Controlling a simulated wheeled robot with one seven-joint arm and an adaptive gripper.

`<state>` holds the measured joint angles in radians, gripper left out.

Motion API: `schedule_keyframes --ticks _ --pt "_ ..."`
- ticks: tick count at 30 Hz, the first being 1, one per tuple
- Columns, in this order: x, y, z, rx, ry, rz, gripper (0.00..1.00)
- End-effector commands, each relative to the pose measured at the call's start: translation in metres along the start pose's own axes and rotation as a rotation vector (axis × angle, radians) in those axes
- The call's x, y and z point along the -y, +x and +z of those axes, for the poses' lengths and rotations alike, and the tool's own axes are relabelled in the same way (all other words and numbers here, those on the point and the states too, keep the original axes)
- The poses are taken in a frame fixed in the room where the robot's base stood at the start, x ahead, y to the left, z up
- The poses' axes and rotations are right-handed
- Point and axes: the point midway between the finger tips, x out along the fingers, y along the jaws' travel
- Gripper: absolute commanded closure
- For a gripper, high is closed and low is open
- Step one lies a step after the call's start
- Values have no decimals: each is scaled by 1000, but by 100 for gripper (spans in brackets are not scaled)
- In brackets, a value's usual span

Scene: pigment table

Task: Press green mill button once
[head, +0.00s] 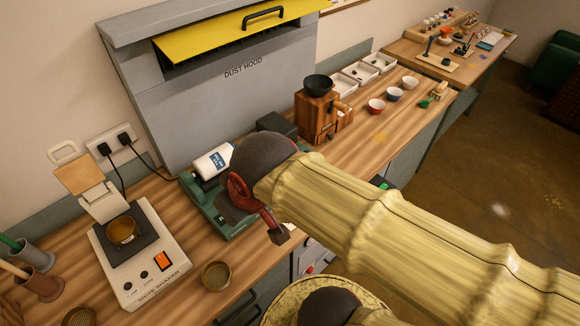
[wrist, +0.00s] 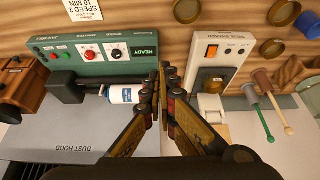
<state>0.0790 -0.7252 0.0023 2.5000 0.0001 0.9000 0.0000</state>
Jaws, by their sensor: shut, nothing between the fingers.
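The green jar mill (head: 213,205) sits on the worktop below the dust hood, partly hidden behind my gripper in the head view. The wrist view shows its control panel (wrist: 140,68) at upper left, with a green button (wrist: 65,55), a red button (wrist: 90,53), a black knob (wrist: 116,53) and a READY display. A white bottle (wrist: 124,94) lies on the mill. My gripper (head: 278,236) is shut and empty, tips pointing down beside the mill. In the wrist view its fingertips (wrist: 161,72) lie right of the panel, apart from the green button.
The sieve shaker (head: 155,267) stands left of the mill, with a brass bowl (head: 216,275) near the front edge. A wooden grinder (head: 318,112) stands right of the mill. The dust hood (head: 240,100) rises behind. Pigment bowls and white trays (head: 378,62) lie farther right.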

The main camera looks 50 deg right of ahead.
Motion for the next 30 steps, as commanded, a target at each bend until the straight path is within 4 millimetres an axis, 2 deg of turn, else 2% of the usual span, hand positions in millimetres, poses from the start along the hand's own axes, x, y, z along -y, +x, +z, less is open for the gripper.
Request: schedule_keyframes --ticks 10,17,23,30 --pt "-40 11 2 129 139 55 100" --pt "-70 27 4 266 369 39 100" --pt "-91 45 0 353 672 -19 100" --pt "-120 73 -14 416 1185 -101 100"
